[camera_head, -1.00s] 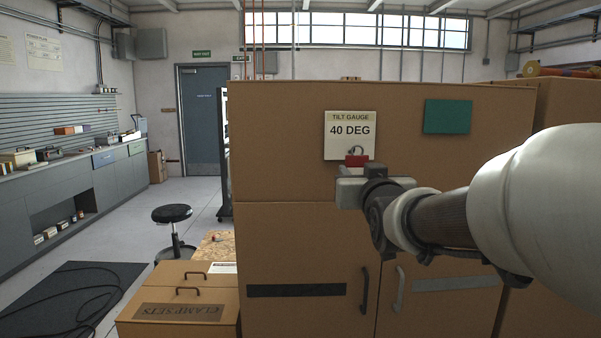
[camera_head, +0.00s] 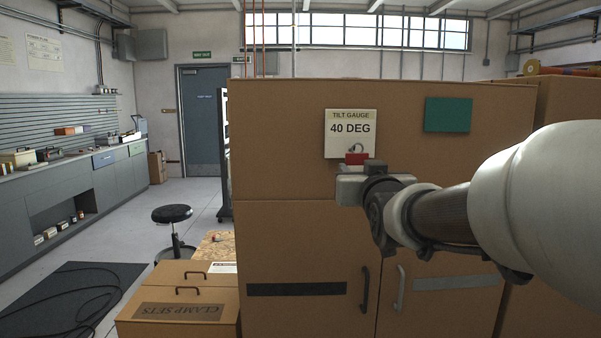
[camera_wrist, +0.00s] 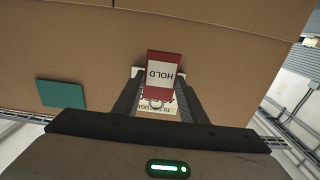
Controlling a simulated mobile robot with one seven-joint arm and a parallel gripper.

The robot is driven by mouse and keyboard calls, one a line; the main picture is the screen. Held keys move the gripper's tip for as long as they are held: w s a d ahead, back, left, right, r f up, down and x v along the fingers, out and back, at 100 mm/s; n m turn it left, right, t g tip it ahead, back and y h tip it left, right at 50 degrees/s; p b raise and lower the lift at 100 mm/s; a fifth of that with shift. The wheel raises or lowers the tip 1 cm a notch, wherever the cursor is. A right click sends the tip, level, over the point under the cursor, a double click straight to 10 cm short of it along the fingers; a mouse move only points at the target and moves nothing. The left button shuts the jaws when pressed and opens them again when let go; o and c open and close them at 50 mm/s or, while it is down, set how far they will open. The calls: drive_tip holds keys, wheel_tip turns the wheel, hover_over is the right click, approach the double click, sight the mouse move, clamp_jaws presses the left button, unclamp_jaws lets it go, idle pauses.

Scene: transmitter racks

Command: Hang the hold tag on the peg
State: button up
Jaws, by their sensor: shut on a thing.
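The hold tag (camera_wrist: 161,74) is red with a white panel reading HOLD, upside down in the wrist view. My gripper (camera_wrist: 158,85) is shut on it, with one dark finger on each side. In the head view the tag's red top (camera_head: 356,158) and a metal ring (camera_head: 355,148) show above my gripper (camera_head: 358,187). They are in front of the lower edge of the TILT GAUGE 40 DEG sign (camera_head: 350,125) on the tan cabinet. The ring overlaps the sign in the picture. I cannot make out the peg, nor tell whether the ring touches anything.
The tan cabinet (camera_head: 290,140) fills the space ahead, with dark and grey door handles below. A green panel (camera_head: 447,115) is on it to the right. A CLAMP SETS box (camera_head: 180,325) stands low at left. A black stool (camera_head: 172,214) and open floor lie further left.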

sight(357, 169)
drive_tip(key=shift+w, duration=0.1)
drive_tip(key=shift+w+b, duration=0.4)
drive_tip(key=shift+w, duration=1)
drive_tip(key=shift+w, duration=0.2)
drive_tip(key=shift+w+f+b, duration=0.1)
drive_tip(key=shift+f+b, duration=0.05)
drive_tip(key=shift+b, duration=0.15)
drive_tip(key=shift+w+f+b, duration=0.2)
drive_tip(key=shift+f+b, duration=0.1)
drive_tip(key=shift+b, duration=0.05)
drive_tip(key=shift+w+f, duration=0.1)
drive_tip(key=shift+f, duration=0.05)
drive_tip(key=shift+w+f, duration=0.1)
drive_tip(key=shift+w, duration=0.25)
drive_tip(key=shift+w+b, duration=0.3)
drive_tip(key=shift+b, duration=0.05)
